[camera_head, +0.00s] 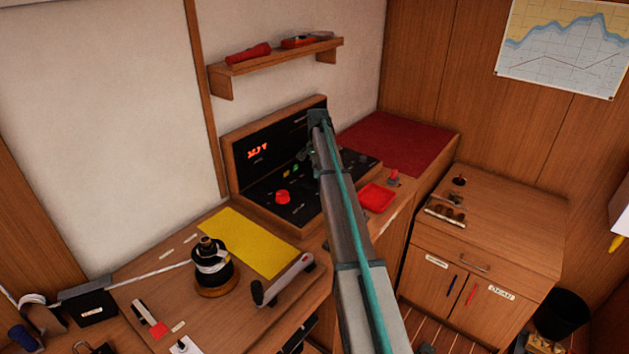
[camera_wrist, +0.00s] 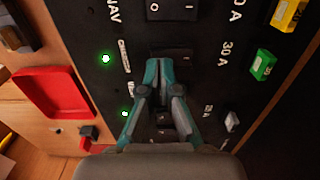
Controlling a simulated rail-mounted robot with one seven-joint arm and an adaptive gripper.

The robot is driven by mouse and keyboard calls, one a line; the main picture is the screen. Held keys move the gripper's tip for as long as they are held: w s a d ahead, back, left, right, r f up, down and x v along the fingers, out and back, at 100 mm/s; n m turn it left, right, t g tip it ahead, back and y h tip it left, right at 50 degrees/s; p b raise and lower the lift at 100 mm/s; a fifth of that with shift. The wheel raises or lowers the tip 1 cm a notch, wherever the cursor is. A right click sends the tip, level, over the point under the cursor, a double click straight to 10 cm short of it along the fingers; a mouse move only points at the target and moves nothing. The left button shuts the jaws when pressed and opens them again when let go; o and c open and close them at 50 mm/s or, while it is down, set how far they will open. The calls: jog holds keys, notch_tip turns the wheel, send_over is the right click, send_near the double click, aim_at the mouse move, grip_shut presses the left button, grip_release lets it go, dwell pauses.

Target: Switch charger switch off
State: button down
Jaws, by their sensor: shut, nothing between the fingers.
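The black switch panel (camera_head: 285,195) is set in a wooden console in the head view, partly hidden behind my arm. In the wrist view, a black rocker switch (camera_wrist: 172,54) sits beside a small label (camera_wrist: 124,56) that seems to read CHARGER, with a lit green lamp (camera_wrist: 106,58) by it. My gripper (camera_wrist: 165,63) is shut and empty, its teal fingertips at the lower edge of this rocker and covering part of it. I cannot tell whether they touch. Another rocker (camera_wrist: 172,10) by the NAV label is above. Switches below are partly hidden by my fingers.
A red tray (camera_wrist: 55,92) lies beside the panel. Yellow (camera_wrist: 288,14) and green (camera_wrist: 262,65) fuses stand on the panel's right in the wrist view. In the head view, a red knob (camera_head: 282,197) and a winch-like drum (camera_head: 212,266) are to the left.

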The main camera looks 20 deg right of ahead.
jog(key=shift+f, duration=0.8)
dwell(0.4)
jog(key=shift+r+p, duration=1.25)
jog(key=shift+r, duration=2.25)
